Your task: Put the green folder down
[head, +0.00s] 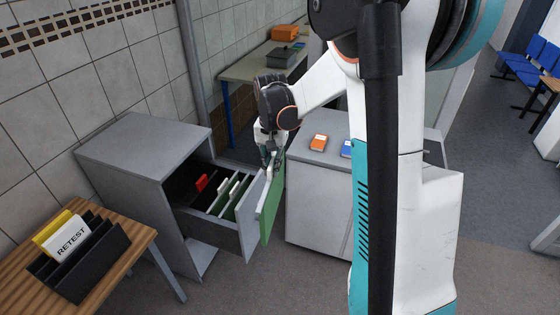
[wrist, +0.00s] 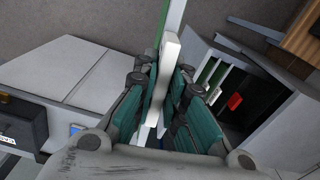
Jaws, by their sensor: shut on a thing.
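The green folder (head: 272,207) hangs upright from my gripper (head: 268,152), beside the front of the open drawer. My gripper is shut on its top part. In the wrist view my gripper (wrist: 160,105) has its fingers on both sides of a white upright piece (wrist: 165,65), and the green folder (wrist: 174,18) shows beyond it. The folder's lower end seems clear of the floor in the head view. The open drawer (head: 215,232) holds several folders with white tops and a red tab (head: 202,182).
A grey cabinet (head: 130,150) holds the drawer. A wooden table (head: 130,245) at left carries a black rack (head: 85,265) with a yellow folder and a RETEST sign. A low grey cabinet (head: 315,205) carries an orange box (head: 318,142) and a blue item (head: 346,148).

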